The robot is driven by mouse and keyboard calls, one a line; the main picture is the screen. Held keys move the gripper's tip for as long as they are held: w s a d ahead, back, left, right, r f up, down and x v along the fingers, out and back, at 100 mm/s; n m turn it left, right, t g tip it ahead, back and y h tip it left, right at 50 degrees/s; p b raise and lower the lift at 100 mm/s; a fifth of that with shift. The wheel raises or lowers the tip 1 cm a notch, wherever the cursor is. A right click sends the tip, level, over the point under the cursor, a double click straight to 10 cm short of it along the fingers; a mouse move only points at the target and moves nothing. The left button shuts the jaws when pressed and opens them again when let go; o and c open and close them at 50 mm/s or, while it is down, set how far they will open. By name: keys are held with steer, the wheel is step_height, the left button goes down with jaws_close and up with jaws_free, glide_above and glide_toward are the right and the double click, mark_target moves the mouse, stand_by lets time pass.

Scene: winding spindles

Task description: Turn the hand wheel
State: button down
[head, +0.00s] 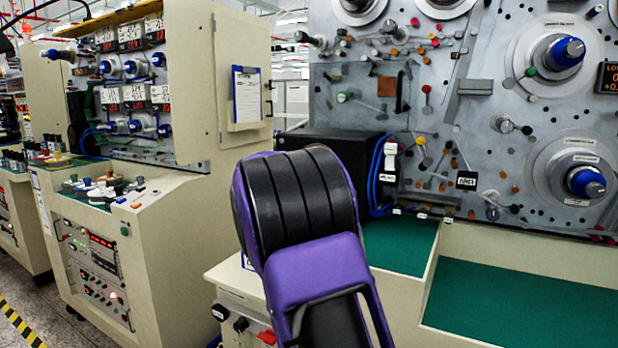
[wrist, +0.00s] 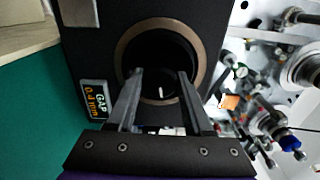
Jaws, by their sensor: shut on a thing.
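The hand wheel (wrist: 160,88) shows in the wrist view as a dark round part with a short white mark, in front of a tan ring on a black box (wrist: 95,40). My gripper (wrist: 160,74) has one finger on each side of the wheel and is shut on it. The fingers and shadow hide part of the wheel's rim. In the head view my purple and black arm covers the gripper and wheel. The black box shows there beside the arm (head: 325,143).
A label reading "GAP 0.4 mm" (wrist: 95,99) is on the box. A grey panel (head: 465,150) with spindles and rollers stands right of the box. A green work surface (head: 520,305) lies below it. A cream cabinet (head: 160,240) stands at left.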

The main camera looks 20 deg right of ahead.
steer(key=m, duration=0.4)
steer(key=shift+m, duration=0.4)
stand_by(0.4)
steer(key=shift+c, duration=1.5)
jaws_free()
steer(key=shift+a, duration=0.1)
steer(key=v, duration=1.7)
steer(key=shift+s, duration=0.2)
steer(key=shift+a, duration=0.1)
